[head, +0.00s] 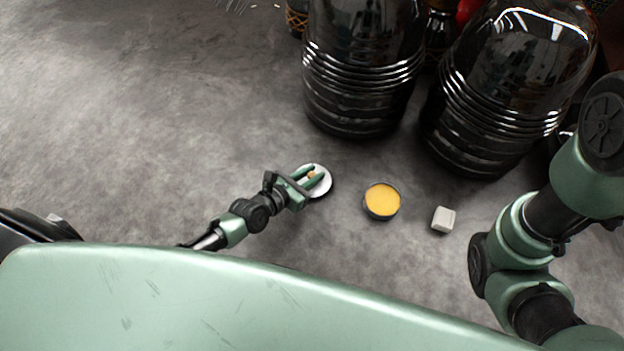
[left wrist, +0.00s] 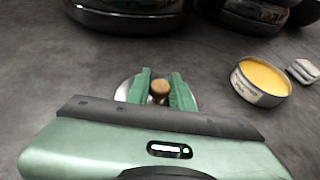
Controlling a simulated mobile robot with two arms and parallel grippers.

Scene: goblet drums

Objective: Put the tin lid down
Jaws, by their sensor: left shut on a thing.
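The tin lid (head: 323,187) is a round, pale metal disc with a small brown knob. My left gripper (head: 311,175) is over it with its fingers shut on the knob. In the left wrist view the knob (left wrist: 160,87) shows between the green fingers (left wrist: 160,92), and the lid's rim (left wrist: 122,92) shows around them. The lid is at or very near the floor; I cannot tell whether it touches. An open round tin (head: 382,201) with yellow contents stands to the right of the lid, apart from it. It also shows in the left wrist view (left wrist: 261,82). My right gripper is not visible.
A small pale block (head: 443,219) lies right of the tin. Two large glossy black drums (head: 362,75) (head: 490,95) stand behind. The grey floor (head: 130,130) on the left is clear. My right arm shows at the right edge.

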